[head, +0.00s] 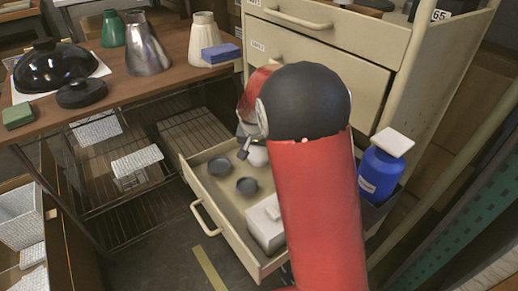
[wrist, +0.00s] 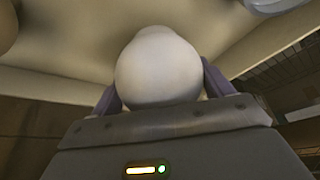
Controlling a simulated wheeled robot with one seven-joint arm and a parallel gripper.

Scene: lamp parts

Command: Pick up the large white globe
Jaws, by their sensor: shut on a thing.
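The large white globe (wrist: 157,65) fills the middle of the wrist view, between the two fingers of my gripper (wrist: 157,88). The fingers are shut on its left and right sides. In the head view a small part of the white globe (head: 258,156) shows beside my gripper (head: 246,149), inside the open drawer (head: 222,208). My red arm with its black joint hides most of the globe and the right part of the drawer. I cannot tell whether the globe still touches the drawer floor.
The drawer also holds two dark round cups (head: 246,187) and a white box (head: 265,225). A blue jar (head: 379,175) with a white lid stands right of my arm. A wooden table (head: 180,70) with lamp shades is at the left, above wire racks (head: 195,130). The cabinet (head: 320,60) rises behind.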

